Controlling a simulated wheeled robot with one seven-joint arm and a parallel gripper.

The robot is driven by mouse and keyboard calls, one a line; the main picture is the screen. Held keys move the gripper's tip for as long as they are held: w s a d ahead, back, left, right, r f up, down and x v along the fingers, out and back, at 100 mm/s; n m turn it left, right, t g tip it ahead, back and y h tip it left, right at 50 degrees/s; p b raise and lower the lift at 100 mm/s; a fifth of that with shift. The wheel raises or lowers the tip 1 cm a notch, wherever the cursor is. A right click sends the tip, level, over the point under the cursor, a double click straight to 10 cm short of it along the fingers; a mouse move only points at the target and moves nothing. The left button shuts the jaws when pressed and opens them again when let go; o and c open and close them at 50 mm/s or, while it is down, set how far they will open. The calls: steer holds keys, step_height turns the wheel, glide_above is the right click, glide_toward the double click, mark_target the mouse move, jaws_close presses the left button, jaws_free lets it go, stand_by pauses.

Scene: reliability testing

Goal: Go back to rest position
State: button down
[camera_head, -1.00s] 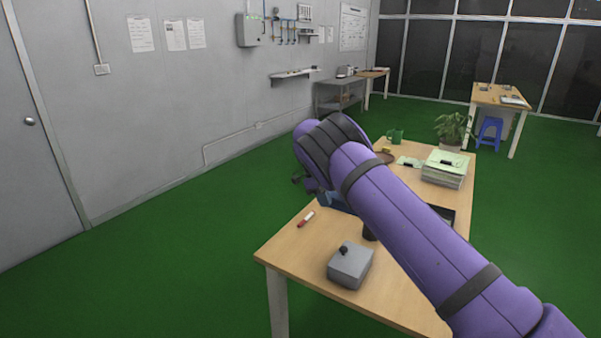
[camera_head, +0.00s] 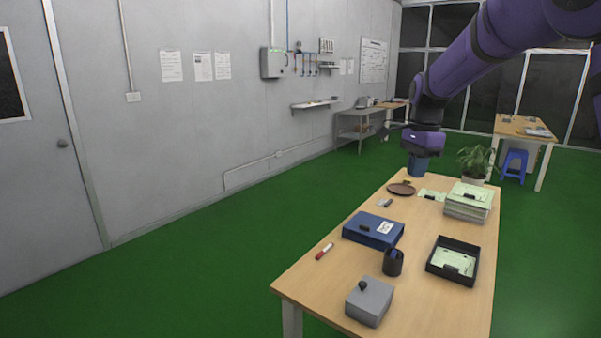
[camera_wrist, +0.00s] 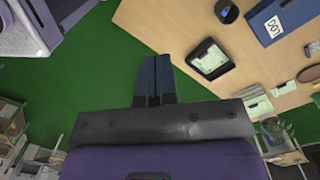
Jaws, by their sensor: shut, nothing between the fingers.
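In the head view the fingers stand in front of the table's far left part, near the brown plate (camera_head: 401,189). They hold no object. In the wrist view green floor shows around the fingertips, with the table beyond them to the right.
Green floor to the left is clear.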

steer(key=s+d+r+n+t, duration=0.1)
steer(key=s+r+n, duration=0.3)
steer(key=s, duration=0.5)
steer(key=s+d+r+n+t, duration=0.2)
steer(key=s+r+n, duration=0.15)
steer(key=s, duration=0.55)
steer(key=s+f+n+t, duration=0.2)
steer(key=s+n, duration=0.5)
steer(key=s, duration=1.1)
steer(key=shift+s+a+f+n+t+h, duration=0.15)
steer(key=shift+s+f+n+t+h, duration=0.2)
steer(key=shift+f, duration=0.35)
